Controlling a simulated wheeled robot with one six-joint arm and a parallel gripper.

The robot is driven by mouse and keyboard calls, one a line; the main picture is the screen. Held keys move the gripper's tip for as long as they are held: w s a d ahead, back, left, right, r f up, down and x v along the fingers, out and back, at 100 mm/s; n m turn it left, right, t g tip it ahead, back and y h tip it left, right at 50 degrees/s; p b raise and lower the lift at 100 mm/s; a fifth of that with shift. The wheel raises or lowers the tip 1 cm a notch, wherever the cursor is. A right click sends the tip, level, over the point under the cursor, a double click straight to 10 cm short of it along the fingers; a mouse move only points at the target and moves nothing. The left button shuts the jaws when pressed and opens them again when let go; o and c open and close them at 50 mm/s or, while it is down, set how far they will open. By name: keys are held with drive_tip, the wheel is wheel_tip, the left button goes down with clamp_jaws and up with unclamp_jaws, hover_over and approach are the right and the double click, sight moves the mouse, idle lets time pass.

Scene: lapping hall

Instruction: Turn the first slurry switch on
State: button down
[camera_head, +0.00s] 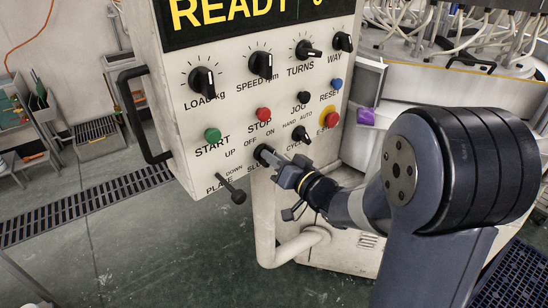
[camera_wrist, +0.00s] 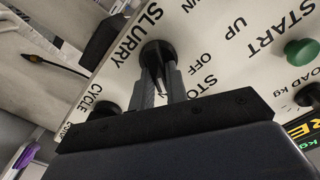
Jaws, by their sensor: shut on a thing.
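The slurry switch (camera_head: 262,151) is a black rotary knob low on the pale control panel (camera_head: 180,108). OFF and ON are printed above it, and the SLURRY label below is partly hidden by my arm. My gripper (camera_head: 277,164) reaches it from the lower right. In the wrist view the switch (camera_wrist: 157,50) has a round base and a raised grip. My gripper's fingers (camera_wrist: 159,82) are shut on that grip, one on each side. The OFF label is readable beside it there. Which way the grip points is hard to tell behind the fingers.
The black plate lever (camera_head: 231,190) is left of my gripper, the cycle knob (camera_head: 300,135) and emergency stop (camera_head: 332,117) to its right. The green start button (camera_head: 212,134) and red stop button (camera_head: 263,114) are above. A black handle (camera_head: 140,115) sticks out at the panel's left edge.

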drive_tip(key=c, duration=1.4)
unclamp_jaws()
drive_tip(key=b+v, duration=0.2)
drive_tip(key=v, duration=0.8)
drive_tip(key=shift+s+d, duration=0.25)
drive_tip(key=shift+s, duration=0.05)
drive_tip(key=shift+a, duration=0.1)
drive_tip(key=p+x, duration=0.2)
drive_tip(key=x, duration=0.8)
drive_tip(key=shift+w+a, duration=0.2)
drive_tip(key=shift+w, duration=0.15)
